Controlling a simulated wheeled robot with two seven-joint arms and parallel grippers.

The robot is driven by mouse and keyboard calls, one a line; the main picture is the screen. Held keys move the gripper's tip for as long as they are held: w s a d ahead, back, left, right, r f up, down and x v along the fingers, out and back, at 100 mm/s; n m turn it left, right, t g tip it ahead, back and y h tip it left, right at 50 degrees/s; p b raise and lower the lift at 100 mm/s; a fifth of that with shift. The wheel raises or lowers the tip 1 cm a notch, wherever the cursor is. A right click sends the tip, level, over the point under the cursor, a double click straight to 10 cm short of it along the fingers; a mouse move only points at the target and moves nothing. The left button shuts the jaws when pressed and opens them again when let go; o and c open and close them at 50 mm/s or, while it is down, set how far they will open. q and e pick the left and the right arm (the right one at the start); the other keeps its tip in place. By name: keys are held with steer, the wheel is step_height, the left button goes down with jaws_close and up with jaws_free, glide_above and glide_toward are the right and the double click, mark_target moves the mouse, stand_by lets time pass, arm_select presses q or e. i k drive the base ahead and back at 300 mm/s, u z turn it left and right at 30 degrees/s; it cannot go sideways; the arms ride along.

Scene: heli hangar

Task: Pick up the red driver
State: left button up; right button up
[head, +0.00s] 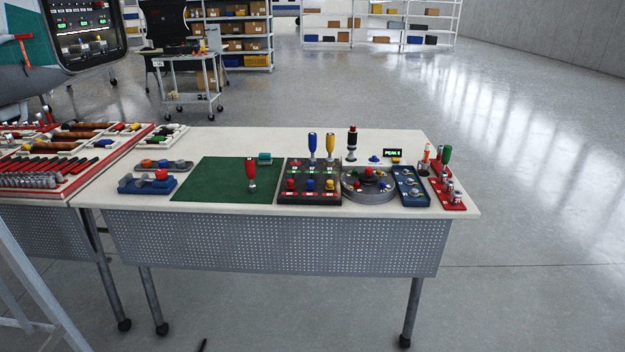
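A red-handled driver (251,173) stands upright, handle up, on the green mat (200,184) on the white table. Its lower end is silver-grey. Nothing touches it that I can see. Neither of my grippers shows in the head view.
Right of the mat are a dark tray (310,200) with blue and yellow drivers, a round grey turntable (368,196), a blue tray (410,186) and a red rack (446,194) near a green driver. A blue holder (147,184) sits left. A tool-filled table (60,160) adjoins on the left.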

mark_target(250, 169)
steer(key=u, duration=1.3)
steer(key=i, duration=2)
steer(key=z, duration=2.95)
